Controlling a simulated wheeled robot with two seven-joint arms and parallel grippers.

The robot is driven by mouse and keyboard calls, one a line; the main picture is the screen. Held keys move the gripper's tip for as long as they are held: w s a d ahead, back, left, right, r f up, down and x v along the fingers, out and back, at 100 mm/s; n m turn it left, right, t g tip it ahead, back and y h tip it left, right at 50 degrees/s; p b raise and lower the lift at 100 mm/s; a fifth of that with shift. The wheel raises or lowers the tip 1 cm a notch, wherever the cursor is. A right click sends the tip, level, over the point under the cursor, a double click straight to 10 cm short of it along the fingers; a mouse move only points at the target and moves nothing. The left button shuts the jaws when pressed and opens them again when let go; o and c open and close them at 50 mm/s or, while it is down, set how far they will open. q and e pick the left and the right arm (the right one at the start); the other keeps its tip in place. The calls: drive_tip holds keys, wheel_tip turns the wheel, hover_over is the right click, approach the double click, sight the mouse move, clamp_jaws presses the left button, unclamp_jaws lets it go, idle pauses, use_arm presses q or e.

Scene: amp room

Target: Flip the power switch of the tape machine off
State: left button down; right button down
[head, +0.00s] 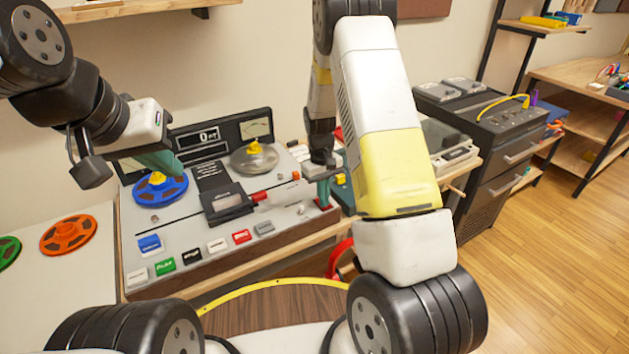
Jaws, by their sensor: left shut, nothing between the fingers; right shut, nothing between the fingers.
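The tape machine (185,214) sits on the bench, with a blue reel (172,190) at left and a clear reel (254,158) at right. A row of coloured buttons runs along its front. A small red part (323,204) sits at its right front corner, just under my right gripper (323,190). I cannot tell whether this is the power switch, or whether the fingers touch it. My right gripper is shut and points down over the machine's right end. My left gripper (170,162) is shut and empty, near the blue reel and the meter panel.
Loose orange (68,235) and green (9,252) reels lie on the white surface at left. A dark cabinet with a yellow cable (503,104) stands right of the bench. Open wooden floor lies at right.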

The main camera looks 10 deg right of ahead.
drive_tip(key=shift+f, duration=0.15)
drive_tip(key=shift+w+a, duration=0.3)
drive_tip(key=shift+w, duration=0.4)
drive_tip(key=shift+r, duration=0.25)
wheel_tip(320, 180, up, 14)
drive_tip(key=w, duration=0.1)
drive_tip(key=shift+w+a, duration=0.25)
drive_tip(key=shift+w, duration=0.1)
drive_tip(key=shift+f, duration=0.1)
drive_tip(key=shift+s+d, duration=0.5)
drive_tip(key=shift+d, duration=0.15)
